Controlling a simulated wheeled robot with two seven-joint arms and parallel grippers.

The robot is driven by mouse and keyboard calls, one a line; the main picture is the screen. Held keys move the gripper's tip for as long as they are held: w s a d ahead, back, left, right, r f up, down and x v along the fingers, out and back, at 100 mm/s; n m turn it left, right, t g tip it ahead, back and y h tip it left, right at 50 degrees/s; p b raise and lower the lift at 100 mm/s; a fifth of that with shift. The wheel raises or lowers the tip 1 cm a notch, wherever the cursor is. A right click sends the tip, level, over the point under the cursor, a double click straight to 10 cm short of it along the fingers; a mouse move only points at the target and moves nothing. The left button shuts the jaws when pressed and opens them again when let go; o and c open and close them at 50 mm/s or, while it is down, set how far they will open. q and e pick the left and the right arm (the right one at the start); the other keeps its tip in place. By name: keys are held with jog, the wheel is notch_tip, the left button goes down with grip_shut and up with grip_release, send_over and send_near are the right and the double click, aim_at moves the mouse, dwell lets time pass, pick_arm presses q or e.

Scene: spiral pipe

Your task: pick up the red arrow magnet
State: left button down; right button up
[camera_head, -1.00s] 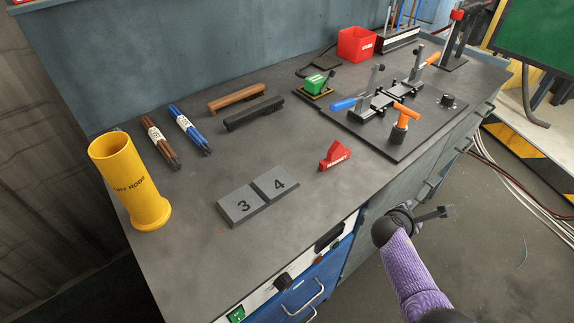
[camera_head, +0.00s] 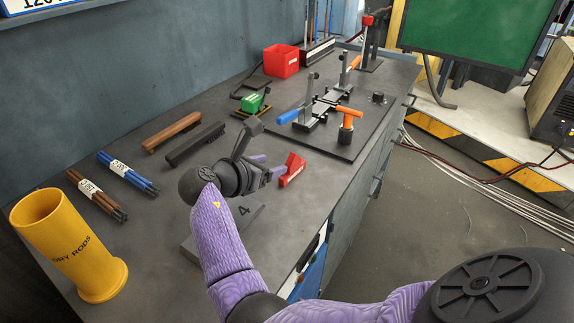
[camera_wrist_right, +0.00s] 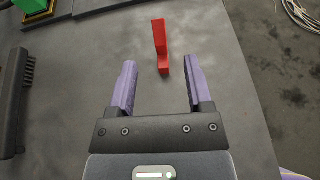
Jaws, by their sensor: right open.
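The red arrow magnet (camera_head: 291,170) stands on the grey workbench, near its front edge and left of the black fixture plate. It also shows in the right wrist view (camera_wrist_right: 161,46), beyond the fingertips and roughly in line with the gap between them. My right gripper (camera_head: 268,166) is open and empty just left of the magnet, its purple fingers pointing toward it. In the right wrist view the two fingers (camera_wrist_right: 160,82) are spread apart, and I see no contact with the magnet. My left gripper is not in view.
Grey blocks (camera_head: 252,217) lie partly hidden under my right arm.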

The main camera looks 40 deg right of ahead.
aim_at(290, 160)
jog(key=b+x, duration=0.2)
jog(key=x, duration=0.2)
jog(key=f+b+x, duration=0.1)
jog(key=b+x, duration=0.2)
jog(key=x, duration=0.2)
jog(key=shift+w, duration=0.1)
jog(key=shift+d, duration=0.2)
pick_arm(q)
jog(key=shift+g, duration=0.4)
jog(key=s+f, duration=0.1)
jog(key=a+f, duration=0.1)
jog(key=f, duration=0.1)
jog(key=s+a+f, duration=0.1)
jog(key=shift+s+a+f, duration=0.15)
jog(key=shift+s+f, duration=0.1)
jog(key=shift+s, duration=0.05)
pick_arm(e)
jog(key=shift+r, duration=0.1)
grip_shut()
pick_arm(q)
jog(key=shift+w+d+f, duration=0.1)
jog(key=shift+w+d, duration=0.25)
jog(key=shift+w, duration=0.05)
